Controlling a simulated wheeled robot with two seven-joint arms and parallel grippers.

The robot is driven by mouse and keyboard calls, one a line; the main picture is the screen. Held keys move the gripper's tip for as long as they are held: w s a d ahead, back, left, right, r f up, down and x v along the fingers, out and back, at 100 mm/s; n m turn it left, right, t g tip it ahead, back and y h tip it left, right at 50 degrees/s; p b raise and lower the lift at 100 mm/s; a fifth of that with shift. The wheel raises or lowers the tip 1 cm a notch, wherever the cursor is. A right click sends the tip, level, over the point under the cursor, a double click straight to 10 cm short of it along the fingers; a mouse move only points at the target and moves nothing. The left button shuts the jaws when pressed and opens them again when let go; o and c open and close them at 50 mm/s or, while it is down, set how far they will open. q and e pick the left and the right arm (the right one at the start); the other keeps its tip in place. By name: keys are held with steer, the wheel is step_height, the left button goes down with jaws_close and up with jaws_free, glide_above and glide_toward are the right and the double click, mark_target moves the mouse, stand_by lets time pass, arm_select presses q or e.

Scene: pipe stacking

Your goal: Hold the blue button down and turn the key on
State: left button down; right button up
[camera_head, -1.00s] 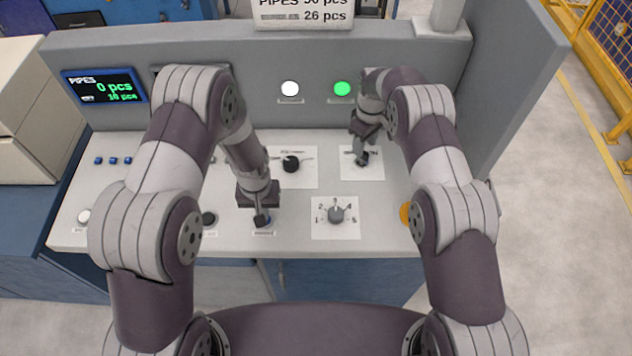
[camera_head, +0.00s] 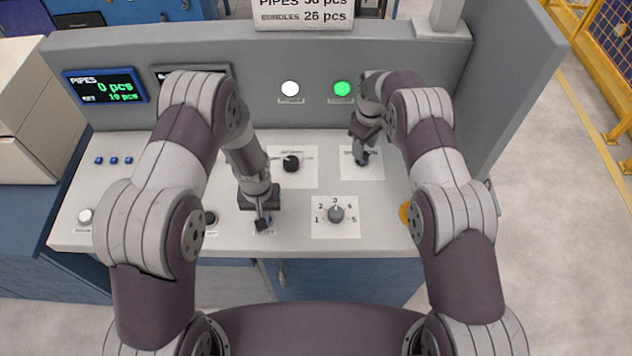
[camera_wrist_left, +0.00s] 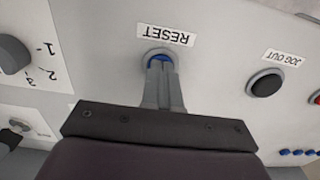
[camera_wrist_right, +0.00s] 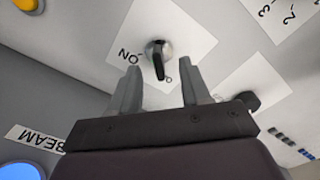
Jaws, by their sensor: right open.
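The blue button (camera_wrist_left: 158,56), labelled RESET, shows as a blue rim inside a grey ring in the left wrist view. My left gripper (camera_head: 262,224) is shut, with its fingertips on the button and covering most of it; how far the button is pressed I cannot tell. The key (camera_wrist_right: 158,62) is a dark handle in a round metal lock on a white plate, marked ON and 0. Its handle end points toward the 0 side. My right gripper (camera_wrist_right: 160,72) is open, its fingers apart on either side of the key. In the head view the right gripper (camera_head: 361,157) mostly hides the key.
A numbered dial (camera_head: 336,214) sits between the arms on the sloped panel. A black knob (camera_head: 291,164) is behind it. An orange button (camera_head: 405,212) is beside my right arm. A lit green lamp (camera_head: 342,88) and white lamp (camera_head: 290,88) are on the upright wall.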

steer(key=shift+w+f, duration=0.15)
steer(key=shift+f, duration=2.1)
steer(key=shift+c, duration=0.3)
jaws_close()
